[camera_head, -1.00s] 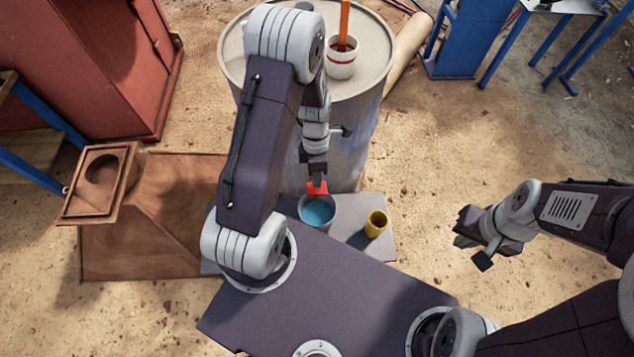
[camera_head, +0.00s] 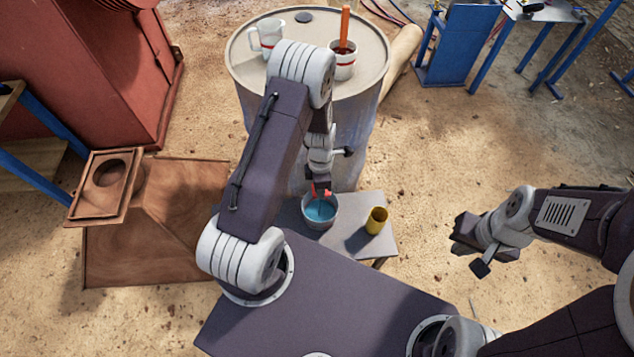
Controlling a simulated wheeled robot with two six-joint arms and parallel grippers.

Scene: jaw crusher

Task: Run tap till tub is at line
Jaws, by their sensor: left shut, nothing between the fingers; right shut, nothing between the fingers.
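The tub (camera_head: 320,224) is a pale round container on a small grey table, with blue water (camera_head: 320,210) inside. A line on it is too small to make out. The red tap handle (camera_head: 327,191) shows just above the tub's far rim, in front of the drum (camera_head: 347,120). My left gripper (camera_head: 319,187) is shut over the far side of the tub, right at the red handle. It partly hides the handle, and I cannot tell whether they touch. My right gripper (camera_head: 468,256) is shut and empty, out to the right over bare ground.
A yellow cup (camera_head: 376,220) stands right of the tub on the grey table (camera_head: 362,243). A white mug (camera_head: 266,38) and a red-banded cup (camera_head: 343,66) with an orange stick stand on the drum. A brown metal piece (camera_head: 105,185) is at left.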

